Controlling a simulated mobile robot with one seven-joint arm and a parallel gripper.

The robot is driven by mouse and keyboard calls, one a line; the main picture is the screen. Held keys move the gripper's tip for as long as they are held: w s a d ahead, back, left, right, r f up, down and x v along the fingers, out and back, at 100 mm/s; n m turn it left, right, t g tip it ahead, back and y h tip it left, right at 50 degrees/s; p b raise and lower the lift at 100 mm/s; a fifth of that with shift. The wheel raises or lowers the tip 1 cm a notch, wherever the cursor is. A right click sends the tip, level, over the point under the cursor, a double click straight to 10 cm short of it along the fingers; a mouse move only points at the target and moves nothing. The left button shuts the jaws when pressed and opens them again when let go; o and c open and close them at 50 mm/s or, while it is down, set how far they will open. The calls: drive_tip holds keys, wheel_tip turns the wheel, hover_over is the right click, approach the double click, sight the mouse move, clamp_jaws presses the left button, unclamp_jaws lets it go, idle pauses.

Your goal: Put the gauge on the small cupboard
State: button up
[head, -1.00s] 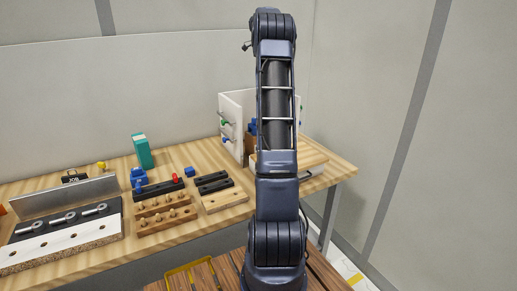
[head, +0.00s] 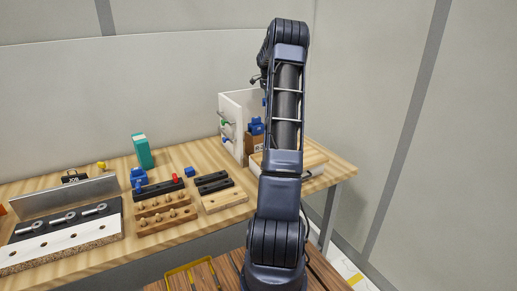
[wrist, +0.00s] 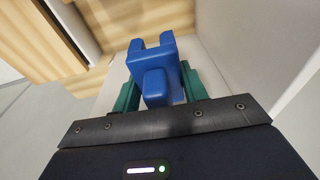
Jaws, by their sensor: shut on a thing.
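The gauge (wrist: 168,72), a blue block with two prongs, is in my gripper (wrist: 160,88). The green fingers are shut on its two sides, and its prongs point away from my wrist. The small cupboard (head: 238,108) is white, with coloured handles on its front, at the back right of the bench in the head view. My arm hides its right part.
A blue item (head: 256,127) shows over a brown box (head: 251,146) beside the cupboard. A wooden board (head: 315,157) lies at the bench's right end. Black and wooden racks (head: 166,222), a green box (head: 142,151) and a metal fence (head: 68,196) stand further left.

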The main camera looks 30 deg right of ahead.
wheel_tip(320, 180, down, 22)
drive_tip(key=shift+r, duration=0.25)
idle(0.5)
drive_tip(key=shift+f, duration=0.15)
drive_tip(key=o, duration=1.1)
drive_tip(key=shift+c, duration=0.2)
wheel_tip(320, 180, up, 12)
drive_tip(key=a, duration=0.1)
drive_tip(key=shift+a, duration=0.4)
